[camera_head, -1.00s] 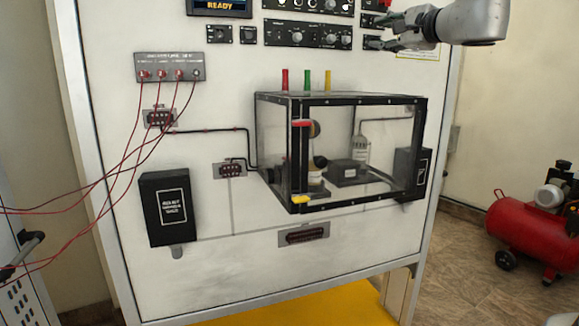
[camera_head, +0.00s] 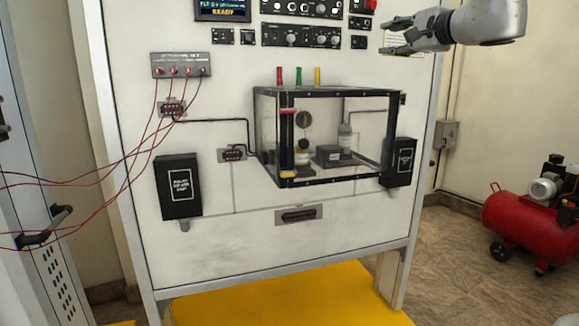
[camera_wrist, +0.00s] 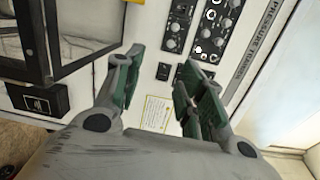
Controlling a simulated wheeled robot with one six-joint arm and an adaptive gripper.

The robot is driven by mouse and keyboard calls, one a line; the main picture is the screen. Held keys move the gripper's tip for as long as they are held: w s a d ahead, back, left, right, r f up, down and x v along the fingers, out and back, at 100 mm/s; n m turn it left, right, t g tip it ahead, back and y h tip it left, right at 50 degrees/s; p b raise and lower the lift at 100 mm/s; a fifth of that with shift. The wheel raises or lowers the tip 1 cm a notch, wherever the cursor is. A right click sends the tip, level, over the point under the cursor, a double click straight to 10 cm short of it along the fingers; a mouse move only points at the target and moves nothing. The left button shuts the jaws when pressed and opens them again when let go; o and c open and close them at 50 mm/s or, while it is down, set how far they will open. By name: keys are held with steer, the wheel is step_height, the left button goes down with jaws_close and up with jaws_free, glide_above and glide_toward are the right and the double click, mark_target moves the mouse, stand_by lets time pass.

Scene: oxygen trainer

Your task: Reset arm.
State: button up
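My gripper (camera_head: 392,37) is at the upper right of the head view, in front of the panel's upper right corner. My grey arm comes in from the right. In the wrist view my gripper (camera_wrist: 155,90) has its two green-padded fingers spread apart with nothing between them. The white trainer panel (camera_head: 230,225) stands upright behind it. A clear black-framed box (camera_head: 335,181) is mounted on the panel, below and left of my gripper; it also shows in the wrist view (camera_wrist: 75,65) at upper left.
Red cables (camera_head: 130,160) hang from a socket block (camera_head: 181,65) at left. Black boxes (camera_head: 180,205) and (camera_head: 399,162) flank the clear box. A red compressor (camera_head: 520,215) stands on the floor at right. A yellow base (camera_head: 290,295) lies below the panel.

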steer(key=s+d+f+n+g+h, duration=0.1)
steer(key=s+f+n+g, duration=0.4)
steer(key=f, duration=0.5)
steer(key=s+d+f+n+g+h, duration=0.1)
steer(key=s+d+f+n+g, duration=0.15)
steer(key=s+f, duration=0.65)
steer(key=s+d+f+n+g+h, duration=0.2)
steer(key=s+d+f+n, duration=0.1)
steer(key=s+f, duration=0.4)
steer(key=s+d+f+n+g+h, duration=0.2)
steer(key=s+f, duration=0.5)
steer(key=s, duration=0.4)
steer(key=d+n+h, duration=0.1)
steer(key=d, duration=0.1)
steer(key=shift+s+d+f, duration=0.2)
steer(key=shift+d+f, duration=0.05)
steer(key=shift+d, duration=0.1)
steer(key=shift+n, duration=0.25)
